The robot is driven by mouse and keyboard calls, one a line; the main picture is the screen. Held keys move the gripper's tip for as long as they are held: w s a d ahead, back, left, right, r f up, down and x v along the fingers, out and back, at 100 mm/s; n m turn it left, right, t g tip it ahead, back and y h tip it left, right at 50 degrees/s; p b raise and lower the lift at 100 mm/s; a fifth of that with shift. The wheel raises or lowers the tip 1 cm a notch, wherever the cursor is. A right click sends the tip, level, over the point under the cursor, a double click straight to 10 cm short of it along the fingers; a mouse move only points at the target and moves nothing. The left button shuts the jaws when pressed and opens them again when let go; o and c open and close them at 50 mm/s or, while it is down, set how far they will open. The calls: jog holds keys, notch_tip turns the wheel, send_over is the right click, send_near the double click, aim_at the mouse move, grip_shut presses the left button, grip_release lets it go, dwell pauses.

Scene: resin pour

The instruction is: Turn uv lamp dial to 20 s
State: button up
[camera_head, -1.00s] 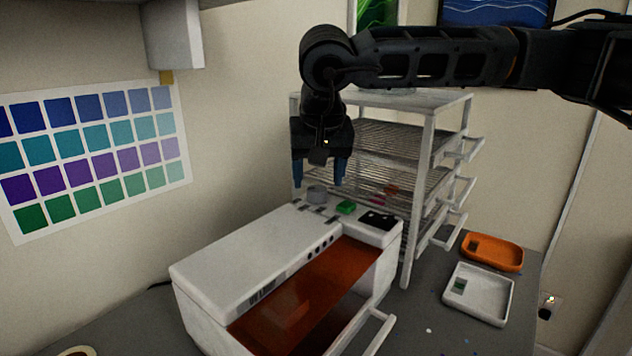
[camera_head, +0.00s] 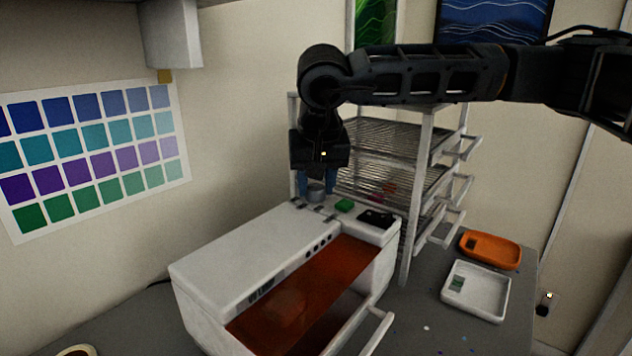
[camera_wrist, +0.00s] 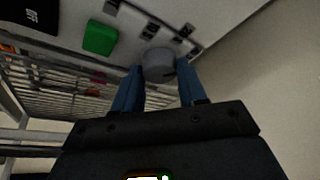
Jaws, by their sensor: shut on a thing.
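The UV lamp (camera_head: 225,262) is a white box with an orange window, standing on the grey bench. Its grey round dial (camera_head: 316,191) is on the top near the back, and it also shows in the wrist view (camera_wrist: 158,64). My gripper (camera_head: 316,188) points down at the dial, its blue fingers on either side of it and shut on it. In the wrist view my gripper (camera_wrist: 160,85) has a finger at each side of the dial.
A green button (camera_head: 345,206) and a black display (camera_head: 377,219) sit beside the dial. A white rack with wire shelves (camera_head: 428,150) stands close behind. An orange tray (camera_head: 490,262) and a white tray (camera_head: 497,309) lie to the right. A colour chart (camera_head: 90,150) hangs at left.

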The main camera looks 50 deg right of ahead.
jog(key=shift+c, duration=1)
jog(key=shift+f+b, duration=0.1)
jog(key=shift+b, duration=0.3)
jog(key=shift+d+f+n+b, duration=0.1)
jog(key=shift+n+b, duration=0.6)
jog(key=shift+s+n+t+y+b, duration=0.1)
jog(key=shift+n+t+y+b, duration=0.2)
jog(key=shift+n+y+b, duration=0.35)
jog(key=n+y+b, duration=0.1)
jog(key=n, duration=0.2)
jog(key=shift+d+n, duration=0.1)
jog(key=shift+n, duration=0.15)
jog(key=shift+r+n+y+b, duration=0.25)
jog(key=shift+n+y, duration=0.2)
jog(key=shift+n, duration=0.75)
jog(key=shift+t, duration=0.3)
